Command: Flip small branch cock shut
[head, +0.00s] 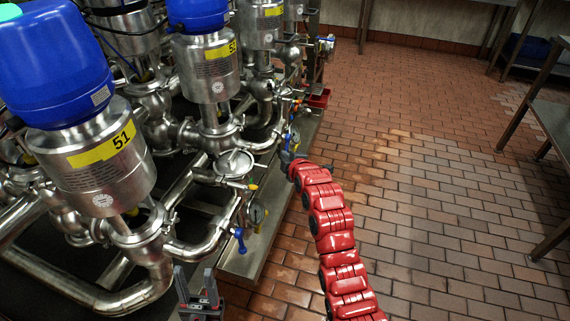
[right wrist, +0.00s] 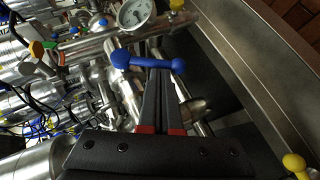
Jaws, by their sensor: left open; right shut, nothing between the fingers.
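A small cock with a blue lever (right wrist: 147,62) shows in the right wrist view, on the pipework beside a round gauge (right wrist: 135,13). The lever lies crosswise just past my right gripper (right wrist: 160,72), whose fingers are shut together with nothing between them. The tips are close to the lever; I cannot tell if they touch. In the head view my right gripper (head: 287,158) is at the far end of the red arm, by the pipes. A nearer blue-handled cock (head: 239,238) stands below another gauge. My left gripper (head: 194,272) is open and empty at the bottom.
Steel valves with blue caps, such as valve 51 (head: 100,160), and bent pipes crowd the left. A steel ledge (head: 245,262) edges the pipework. A yellow knob (right wrist: 293,163) is at lower right in the wrist view. The tiled floor (head: 430,190) is clear.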

